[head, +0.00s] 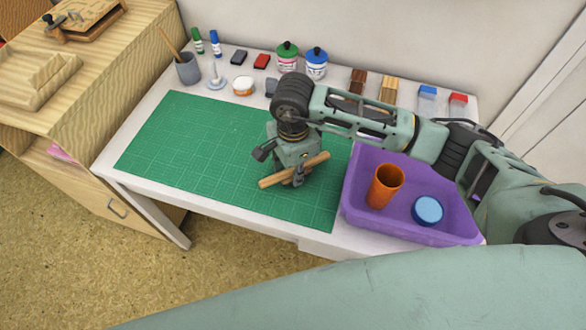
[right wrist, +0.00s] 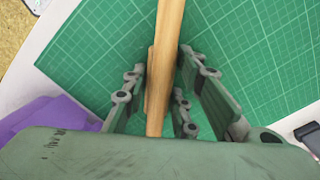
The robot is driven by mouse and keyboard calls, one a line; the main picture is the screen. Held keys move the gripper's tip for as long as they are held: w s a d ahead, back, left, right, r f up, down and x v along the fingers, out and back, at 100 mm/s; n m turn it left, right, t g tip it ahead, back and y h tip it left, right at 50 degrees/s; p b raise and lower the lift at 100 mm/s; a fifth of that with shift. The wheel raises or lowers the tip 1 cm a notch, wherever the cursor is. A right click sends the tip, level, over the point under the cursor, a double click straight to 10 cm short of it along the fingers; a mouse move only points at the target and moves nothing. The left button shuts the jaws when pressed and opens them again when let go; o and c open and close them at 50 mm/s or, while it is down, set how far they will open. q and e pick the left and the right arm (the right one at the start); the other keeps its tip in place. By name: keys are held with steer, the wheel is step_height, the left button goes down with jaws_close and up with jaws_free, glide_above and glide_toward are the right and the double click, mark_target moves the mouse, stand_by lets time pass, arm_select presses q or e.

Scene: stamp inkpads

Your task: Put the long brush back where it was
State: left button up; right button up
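A light wooden rod (head: 312,167), which I take as the long brush, crosses the fingers of my right gripper (head: 298,176) over the front right of the green mat (head: 190,140). In the right wrist view the rod (right wrist: 168,45) runs between the finger pads (right wrist: 160,85), which lie close on both sides and look closed on it. A second, shorter wooden strip (right wrist: 149,85) shows along its left side; whether it is a separate piece is unclear. No bristles show. A grey cup (head: 188,70) holding a wooden stick (head: 170,43) stands at the back left. My left gripper is out of view.
A purple tray (head: 357,215) with an orange cup (head: 385,186) and a blue round lid (head: 428,210) sits right of the mat. Markers, inkpads, jars (head: 287,57) and wooden blocks (head: 388,90) line the back. The mat's left half is clear.

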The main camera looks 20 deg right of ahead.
mark_target(293, 169)
steer(key=shift+o, duration=1.4)
steer(key=shift+r, duration=0.2)
step_height(293, 169, up, 12)
steer(key=b, duration=0.1)
steer(key=shift+f, duration=0.1)
